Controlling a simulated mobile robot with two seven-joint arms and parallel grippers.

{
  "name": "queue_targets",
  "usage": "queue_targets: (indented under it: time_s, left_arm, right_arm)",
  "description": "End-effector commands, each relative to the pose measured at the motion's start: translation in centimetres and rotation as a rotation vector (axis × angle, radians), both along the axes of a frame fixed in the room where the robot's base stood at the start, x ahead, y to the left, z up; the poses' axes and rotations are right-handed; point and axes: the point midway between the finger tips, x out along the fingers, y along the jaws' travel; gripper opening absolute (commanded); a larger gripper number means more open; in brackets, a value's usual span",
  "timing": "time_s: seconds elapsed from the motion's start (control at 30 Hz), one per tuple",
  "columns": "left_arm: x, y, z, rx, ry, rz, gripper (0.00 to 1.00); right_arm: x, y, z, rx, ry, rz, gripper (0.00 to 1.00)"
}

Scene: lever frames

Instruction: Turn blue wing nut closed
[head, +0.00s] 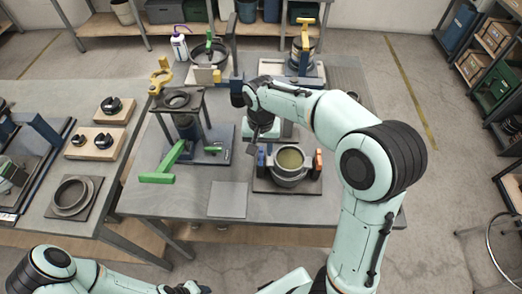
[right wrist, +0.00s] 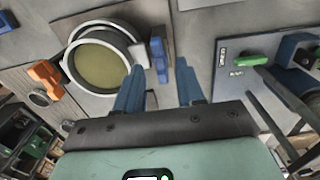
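The blue wing nut (head: 261,159) stands at the left side of a round grey pot (head: 289,178) with a yellowish-green top. In the right wrist view the blue wing nut (right wrist: 159,61) lies just beyond the fingertips, nearer the left finger. My right gripper (head: 253,147) is over the table beside the blue wing nut, partly hidden by my arm in the head view. In the right wrist view my right gripper (right wrist: 159,68) has its two blue fingers apart with nothing held between them. My left arm is at the bottom left, its gripper not clearly visible.
An orange wing nut (head: 318,163) is on the pot's right side. A stand with a green lever (head: 158,177) is to the left. Behind are a pot with a green handle (head: 209,47) and one with a yellow handle (head: 305,38). A bare grey plate (head: 228,199) lies in front.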

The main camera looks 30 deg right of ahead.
Motion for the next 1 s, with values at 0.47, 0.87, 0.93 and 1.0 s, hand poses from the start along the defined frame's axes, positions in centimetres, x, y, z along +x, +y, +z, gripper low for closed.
queue_targets:
  time_s: [0.47,0.87,0.93,1.0]
  left_arm:
    - [-0.2,0.0,-0.2,0.000,0.001,0.000,0.43]
    - [-0.2,0.0,-0.2,0.001,0.001,0.000,0.43]
    - [-0.2,0.0,-0.2,0.001,0.001,0.000,0.43]
    - [-0.2,0.0,-0.2,0.001,0.002,0.001,0.43]
  right_arm:
    - [0.0,0.0,-1.7,0.000,0.000,0.000,0.38]
    - [0.0,0.0,-1.7,0.000,0.000,-0.006,0.00]
    - [0.0,0.0,-1.7,0.000,0.000,-0.018,0.00]
    - [0.0,0.0,-1.7,0.000,0.000,-0.036,0.00]
